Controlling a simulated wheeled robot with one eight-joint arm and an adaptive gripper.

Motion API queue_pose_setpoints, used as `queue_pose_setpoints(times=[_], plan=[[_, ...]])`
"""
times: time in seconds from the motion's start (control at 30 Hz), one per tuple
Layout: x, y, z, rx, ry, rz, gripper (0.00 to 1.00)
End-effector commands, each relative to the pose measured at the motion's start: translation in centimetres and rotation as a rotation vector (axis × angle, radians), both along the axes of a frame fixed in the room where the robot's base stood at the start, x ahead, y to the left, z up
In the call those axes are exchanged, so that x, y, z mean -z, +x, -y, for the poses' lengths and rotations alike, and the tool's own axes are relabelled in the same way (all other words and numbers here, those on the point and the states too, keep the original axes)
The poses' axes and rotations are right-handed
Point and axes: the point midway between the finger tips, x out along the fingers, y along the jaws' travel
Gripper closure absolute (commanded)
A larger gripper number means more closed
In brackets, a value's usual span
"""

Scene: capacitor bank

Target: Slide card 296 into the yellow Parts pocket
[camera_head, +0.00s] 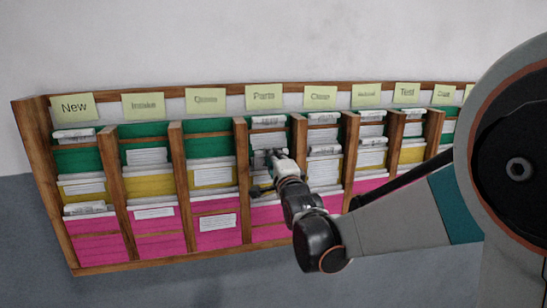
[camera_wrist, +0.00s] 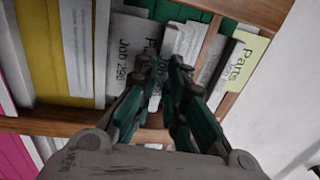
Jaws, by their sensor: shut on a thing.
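A white card reading "Job 296" (camera_wrist: 122,62) is at my gripper (camera_wrist: 162,64) in the wrist view, its lettering turned sideways. My gripper's fingers are closed on the card and cover part of its print. In the head view my gripper (camera_head: 268,160) is at the Parts column, in front of the middle row. The yellow Parts pocket (camera_wrist: 42,50) shows left of the card in the wrist view, with a white printed label on its front. I cannot tell whether the card's lower edge is inside the pocket. In the head view my gripper hides much of this pocket.
The wooden rack (camera_head: 118,190) has several columns with green, yellow and pink pockets. A "Parts" tag (camera_head: 264,96) tops this column and also shows in the wrist view (camera_wrist: 242,62). Another white card (camera_head: 268,121) stands in the green Parts pocket. Wooden dividers (camera_head: 242,185) flank the column.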

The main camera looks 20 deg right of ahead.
Motion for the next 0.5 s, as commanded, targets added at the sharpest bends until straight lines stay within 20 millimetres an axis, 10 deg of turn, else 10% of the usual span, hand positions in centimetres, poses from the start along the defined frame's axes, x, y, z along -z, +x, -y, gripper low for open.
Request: queue_pose_setpoints(times=[0.5], plan=[[2.0,0.0,0.0,0.000,0.000,0.000,1.00]])
